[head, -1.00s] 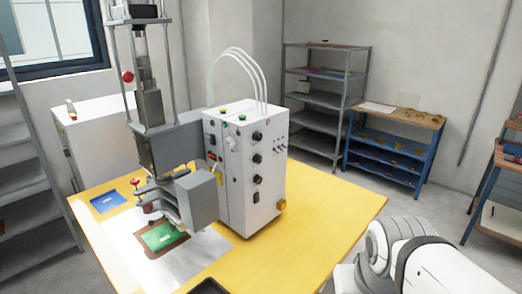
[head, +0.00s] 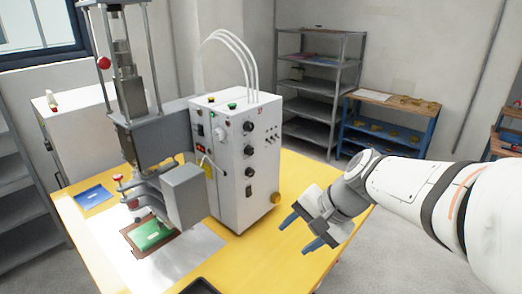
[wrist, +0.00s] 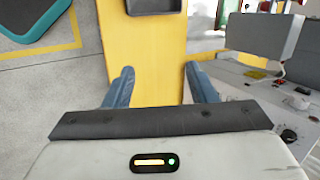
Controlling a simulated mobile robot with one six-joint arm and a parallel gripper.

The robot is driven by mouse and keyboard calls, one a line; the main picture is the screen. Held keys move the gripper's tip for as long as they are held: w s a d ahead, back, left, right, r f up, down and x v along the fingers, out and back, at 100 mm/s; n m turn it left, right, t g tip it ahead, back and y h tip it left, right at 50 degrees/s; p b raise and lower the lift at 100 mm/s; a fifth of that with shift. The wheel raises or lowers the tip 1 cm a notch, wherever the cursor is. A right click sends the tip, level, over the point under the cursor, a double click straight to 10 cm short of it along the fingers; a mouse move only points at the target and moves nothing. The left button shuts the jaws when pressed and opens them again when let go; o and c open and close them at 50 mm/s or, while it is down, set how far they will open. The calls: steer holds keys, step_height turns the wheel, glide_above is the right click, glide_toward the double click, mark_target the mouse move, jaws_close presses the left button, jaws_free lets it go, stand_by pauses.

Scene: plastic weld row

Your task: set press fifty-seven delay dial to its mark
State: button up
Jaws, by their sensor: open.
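The white press control box (head: 232,205) stands on the yellow table beside the grey press (head: 142,140). Its right face carries a column of black dials, the top one (head: 248,126) above the others. Labels are too small to read, so I cannot tell which is the delay dial or where its mark is. The wrist view shows a black dial (wrist: 289,136) with a pale scale around it at the right edge. My gripper (head: 299,234) is open and empty, right of the box and apart from it. Its blue fingers (wrist: 158,71) also show in the wrist view.
A green piece (head: 150,234) lies under the press, with a blue sheet (head: 93,196) to its left. A black tray (head: 202,287) is at the table's front edge. Hoses rise from the box top. Shelving and a blue bench (head: 385,128) stand behind.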

steer(key=w+a+m+y+b, duration=0.1)
steer(key=w+a+m+y, duration=0.35)
steer(key=w, duration=0.45)
steer(key=m+t+y+b, duration=0.2)
steer(key=m+t+y, duration=0.2)
steer(key=m+t, duration=0.8)
glide_toward(252, 153)
step_height(252, 153, up, 3)
steer(key=w+m+g, duration=0.1)
steer(key=m+g, duration=0.2)
steer(key=x, duration=0.2)
steer(key=p+x, duration=0.1)
steer(key=x, duration=0.4)
steer(key=shift+w+a+f+p, duration=0.15)
steer(key=shift+w+f+p, duration=0.1)
steer(key=shift+f+p, duration=0.15)
steer(key=c, duration=1)
steer(key=shift+o, duration=0.2)
steer(key=shift+f+n+b, duration=0.15)
steer(key=shift+n+b, duration=0.2)
steer(key=shift+b, duration=0.3)
